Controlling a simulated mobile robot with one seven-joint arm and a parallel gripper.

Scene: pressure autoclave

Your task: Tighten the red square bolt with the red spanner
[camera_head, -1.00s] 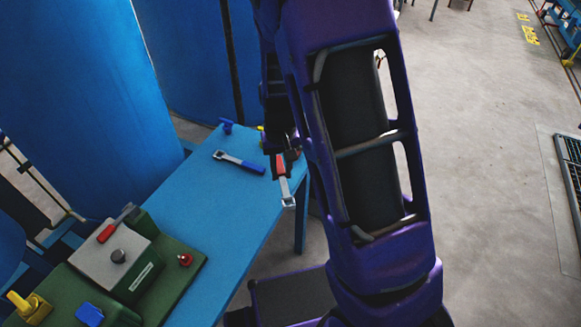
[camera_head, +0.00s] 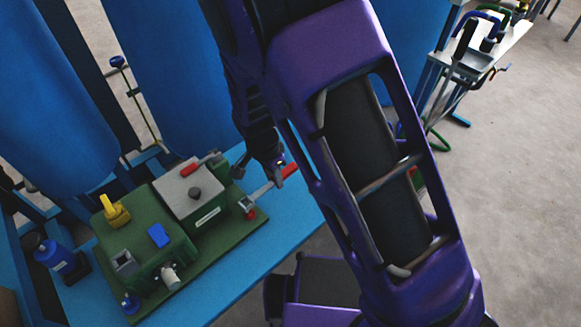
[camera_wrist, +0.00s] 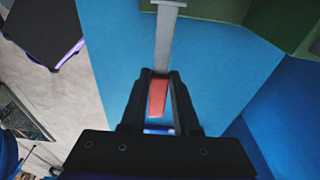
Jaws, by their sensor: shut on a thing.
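The red spanner has a red handle (camera_head: 289,170) and a grey shank (camera_head: 262,189). My gripper (camera_head: 274,172) is shut on it near the handle. In the head view, the spanner's open head (camera_head: 246,203) is at the right corner of the green base. The red square bolt (camera_head: 251,214) shows right beside and partly under that head. I cannot tell whether the head is around the bolt.
The green machine base (camera_head: 190,240) carries a grey box (camera_head: 185,200) with a red-handled lever (camera_head: 198,165), a yellow part (camera_head: 115,210) and a blue block (camera_head: 158,235). Tall blue tanks (camera_head: 45,110) stand behind. The blue table (camera_head: 290,215) is bare at front right.

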